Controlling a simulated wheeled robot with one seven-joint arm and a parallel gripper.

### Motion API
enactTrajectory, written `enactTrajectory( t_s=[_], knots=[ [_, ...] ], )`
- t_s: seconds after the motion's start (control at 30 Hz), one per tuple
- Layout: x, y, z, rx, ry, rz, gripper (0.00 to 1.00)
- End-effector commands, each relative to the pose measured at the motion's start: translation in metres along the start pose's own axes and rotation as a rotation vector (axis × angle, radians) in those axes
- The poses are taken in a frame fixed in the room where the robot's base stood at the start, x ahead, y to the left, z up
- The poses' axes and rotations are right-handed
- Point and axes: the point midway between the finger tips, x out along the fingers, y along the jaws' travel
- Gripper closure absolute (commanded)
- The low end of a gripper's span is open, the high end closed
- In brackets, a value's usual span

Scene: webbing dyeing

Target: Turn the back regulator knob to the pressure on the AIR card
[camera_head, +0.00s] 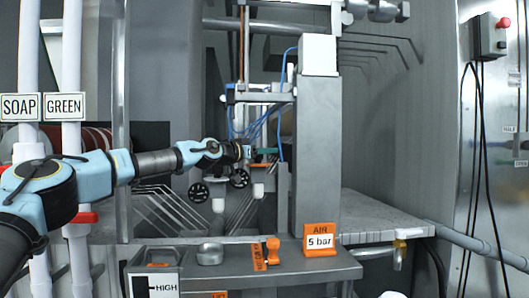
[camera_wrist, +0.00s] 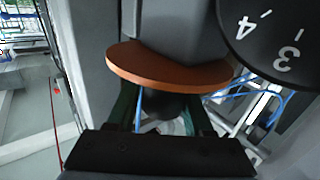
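The AIR card (camera_head: 320,240), orange and white, reads "5 bar" and stands on the front bench. My gripper (camera_head: 265,152) is at the regulators behind the bench, with a green finger showing. In the wrist view, my gripper (camera_wrist: 168,112) has its dark green fingers either side of a dark, shadowed part below an orange-brown disc (camera_wrist: 165,68). Whether the fingers press on that part cannot be told. A black dial (camera_wrist: 275,35) with white "3" and "4" shows partly at upper right; no pointer is visible. The back regulator knob is not clearly visible in the head view.
Two black round wheels or dials, one left (camera_head: 198,192) and one right (camera_head: 238,178), sit just below my arm. A grey upright column (camera_head: 316,150) stands close right of my gripper. Blue hoses hang nearby. The bench (camera_head: 190,255) holds a metal dish (camera_head: 210,253) and orange-handled item (camera_head: 272,250).

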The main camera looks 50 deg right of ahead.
Motion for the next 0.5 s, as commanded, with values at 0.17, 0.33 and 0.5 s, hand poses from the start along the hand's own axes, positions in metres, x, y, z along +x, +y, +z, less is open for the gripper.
enactTrajectory(
  t_s=[0.17, 0.33, 0.5],
  knots=[
    [0.0001, 0.0, 0.0, 0.0, 0.0, 0.0, 0.3],
    [-0.0003, -0.0013, -0.0003, 0.0, 0.001, -0.003, 0.24],
    [-0.0029, -0.0023, -0.0001, 0.001, 0.002, -0.004, 0.24]
  ],
)
